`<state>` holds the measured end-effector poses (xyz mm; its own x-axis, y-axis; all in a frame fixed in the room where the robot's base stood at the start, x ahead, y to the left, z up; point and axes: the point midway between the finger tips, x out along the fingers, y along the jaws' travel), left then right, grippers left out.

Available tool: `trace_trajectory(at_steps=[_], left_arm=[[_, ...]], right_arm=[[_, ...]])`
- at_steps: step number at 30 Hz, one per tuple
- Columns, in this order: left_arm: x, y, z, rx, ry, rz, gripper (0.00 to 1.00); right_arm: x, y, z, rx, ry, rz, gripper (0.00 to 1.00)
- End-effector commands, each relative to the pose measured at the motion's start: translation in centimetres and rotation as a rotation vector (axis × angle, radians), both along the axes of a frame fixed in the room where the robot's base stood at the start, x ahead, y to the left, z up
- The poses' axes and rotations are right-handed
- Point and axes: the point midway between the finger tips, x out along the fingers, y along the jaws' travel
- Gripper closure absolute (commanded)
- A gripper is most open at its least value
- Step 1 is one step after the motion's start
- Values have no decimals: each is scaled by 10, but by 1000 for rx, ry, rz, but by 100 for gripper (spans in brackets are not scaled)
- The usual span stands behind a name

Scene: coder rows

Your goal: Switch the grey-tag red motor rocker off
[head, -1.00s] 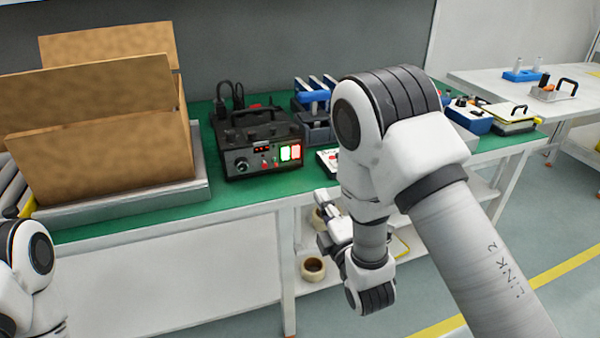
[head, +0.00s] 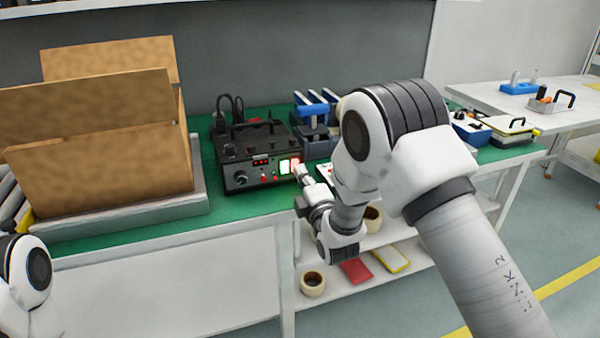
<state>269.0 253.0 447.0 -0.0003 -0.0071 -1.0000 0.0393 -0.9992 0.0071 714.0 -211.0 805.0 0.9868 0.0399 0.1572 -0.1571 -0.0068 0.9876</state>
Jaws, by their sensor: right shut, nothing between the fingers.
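The black control box (head: 240,158) stands on the green mat, with knobs, a small red display and two lit rockers on its front. The left rocker (head: 285,167) glows green-white. The right rocker (head: 295,163) glows red and is partly hidden by my right gripper. My right gripper (head: 301,171) is shut and empty, its tips at or just in front of the red rocker; I cannot tell whether they touch. Tags are too small to read. Of my left arm only a part (head: 28,275) shows at the lower left; its gripper is out of view.
A large open cardboard box (head: 95,130) stands left of the control box. Blue-handled tools (head: 315,112) stand behind my right gripper. Tape rolls (head: 312,284) lie on the lower shelf. A second table (head: 480,92) at the right holds small fixtures.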

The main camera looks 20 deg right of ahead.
Motion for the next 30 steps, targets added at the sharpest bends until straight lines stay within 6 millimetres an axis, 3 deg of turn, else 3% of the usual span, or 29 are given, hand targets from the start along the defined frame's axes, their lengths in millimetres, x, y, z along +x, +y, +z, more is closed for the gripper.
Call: trace_trajectory(at_steps=[4,14,22,24,30], left_arm=[[0,0,-1,0,0,0,60],[0,0,1,0,0,0,60],[0,0,47,0,0,0,60],[1,0,34,0,-1,0,60],[0,0,34,0,0,0,60]], right_arm=[[10,0,1,0,0,0,100],[12,1,3,0,4,0,100],[21,1,19,-7,165,1,100],[20,1,7,-7,158,1,100],[21,2,7,-7,157,1,100]])
